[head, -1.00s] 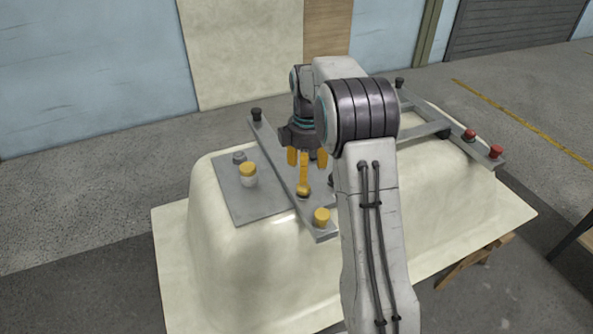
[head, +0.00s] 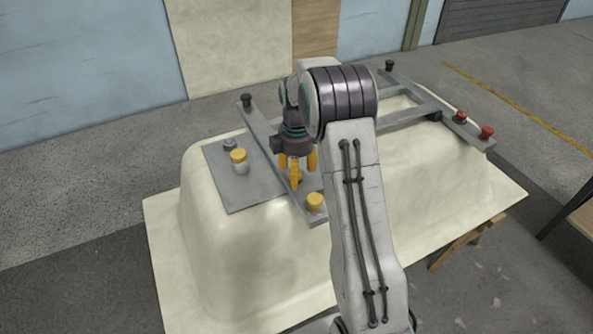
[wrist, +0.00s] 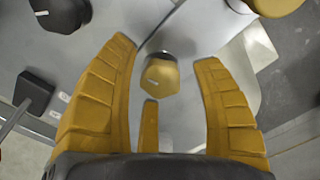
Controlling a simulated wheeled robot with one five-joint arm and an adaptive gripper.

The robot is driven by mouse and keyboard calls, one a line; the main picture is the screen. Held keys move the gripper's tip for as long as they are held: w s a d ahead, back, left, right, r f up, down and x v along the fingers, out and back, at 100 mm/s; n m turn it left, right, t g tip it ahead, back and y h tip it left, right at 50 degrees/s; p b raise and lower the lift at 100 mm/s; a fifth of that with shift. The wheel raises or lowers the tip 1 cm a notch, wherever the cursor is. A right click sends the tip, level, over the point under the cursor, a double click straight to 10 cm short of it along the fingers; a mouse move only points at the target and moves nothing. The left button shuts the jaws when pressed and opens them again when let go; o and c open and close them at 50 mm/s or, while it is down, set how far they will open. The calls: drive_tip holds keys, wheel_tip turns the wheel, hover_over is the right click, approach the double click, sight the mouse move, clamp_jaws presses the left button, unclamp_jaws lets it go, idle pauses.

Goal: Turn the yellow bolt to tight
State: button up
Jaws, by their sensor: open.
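The yellow bolt (wrist: 160,76) has a faceted head with a short white mark. In the wrist view it lies between my gripper's fingers, a little beyond the middle one, and I see clear gaps to the side fingers. My gripper (wrist: 163,85) is open, with three yellow segmented fingers spread around the bolt. In the head view my gripper (head: 297,175) points down over the grey bar (head: 266,139) on the tub shell, and its fingers largely hide the bolt there.
A yellow-capped white post (head: 238,160) and a small grey knob (head: 229,145) stand on the grey plate (head: 231,190) to the left. Another yellow cap (head: 314,202) is at the bar's near end, close to my gripper. A black knob (head: 246,102) tops its far end. Red knobs (head: 487,132) are far right.

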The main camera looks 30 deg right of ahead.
drive_tip(key=shift+o, duration=0.3)
drive_tip(key=c, duration=1.2)
drive_tip(key=shift+s+f+m, duration=0.1)
drive_tip(key=shift+m, duration=0.4)
drive_tip(key=shift+c, duration=0.2)
drive_tip(key=m, duration=0.3)
drive_tip(key=shift+s+m, duration=0.1)
drive_tip(key=shift+m, duration=0.2)
drive_tip(key=m, duration=0.5)
drive_tip(key=shift+a, duration=0.15)
drive_tip(key=m, duration=0.5)
drive_tip(key=shift+f+m+p, duration=0.1)
drive_tip(key=shift+m+p, duration=0.25)
drive_tip(key=shift+m, duration=0.05)
drive_tip(key=shift+a+m, duration=0.15)
drive_tip(key=shift+m, duration=2.35)
